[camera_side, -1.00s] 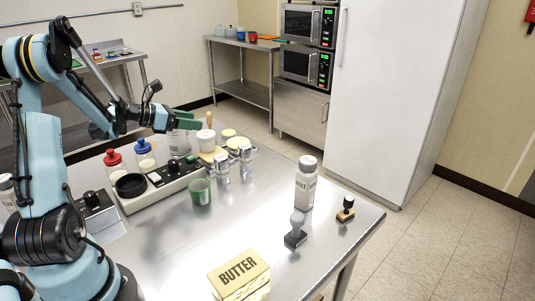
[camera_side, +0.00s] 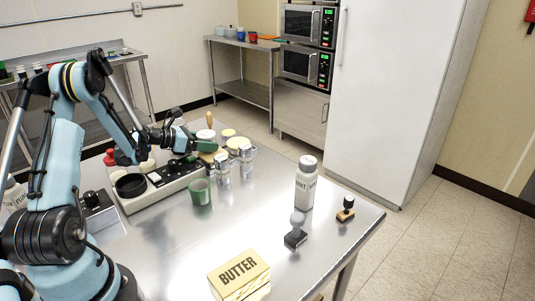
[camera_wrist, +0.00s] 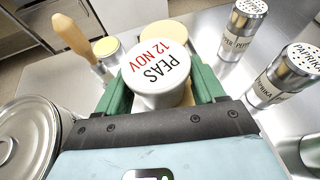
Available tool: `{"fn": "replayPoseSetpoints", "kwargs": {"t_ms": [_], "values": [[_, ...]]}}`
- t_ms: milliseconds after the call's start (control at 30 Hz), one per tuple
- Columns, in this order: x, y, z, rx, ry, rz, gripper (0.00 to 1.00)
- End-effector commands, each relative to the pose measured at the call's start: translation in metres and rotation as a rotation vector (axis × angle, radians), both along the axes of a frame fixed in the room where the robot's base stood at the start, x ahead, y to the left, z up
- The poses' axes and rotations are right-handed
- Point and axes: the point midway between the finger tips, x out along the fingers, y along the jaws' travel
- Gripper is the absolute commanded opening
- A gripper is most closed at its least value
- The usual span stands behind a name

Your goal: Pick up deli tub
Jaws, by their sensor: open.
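The deli tub (camera_wrist: 158,72) is white, with a round lid marked "PEAS 12 NOV", and stands upright. In the wrist view, my gripper (camera_wrist: 162,90) is open, with one green finger on each side of the tub. I cannot tell whether either finger touches it. In the side view, my gripper (camera_side: 209,143) is low over the back of the steel table, and only the white lid of the tub (camera_side: 206,134) shows above the fingers. The lower part of the tub is hidden there.
Two metal shakers (camera_wrist: 243,28) (camera_wrist: 287,73) stand to the right in the wrist view. A wooden handle (camera_wrist: 73,36) rises at left, near a metal lid (camera_wrist: 24,140). A green cup (camera_side: 200,191) and butter box (camera_side: 239,274) are nearer.

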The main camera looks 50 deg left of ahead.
Motion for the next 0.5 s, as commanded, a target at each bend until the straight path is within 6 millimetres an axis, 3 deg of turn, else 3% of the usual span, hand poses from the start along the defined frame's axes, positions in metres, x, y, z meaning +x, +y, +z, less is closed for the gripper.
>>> {"fn": "replayPoseSetpoints", "kwargs": {"t_ms": [300,500], "values": [[0.006,-0.0011,-0.0024,-0.001,0.0,0.001,0.69],[0.0057,-0.0011,-0.0023,-0.001,0.0,0.001,0.4]]}}
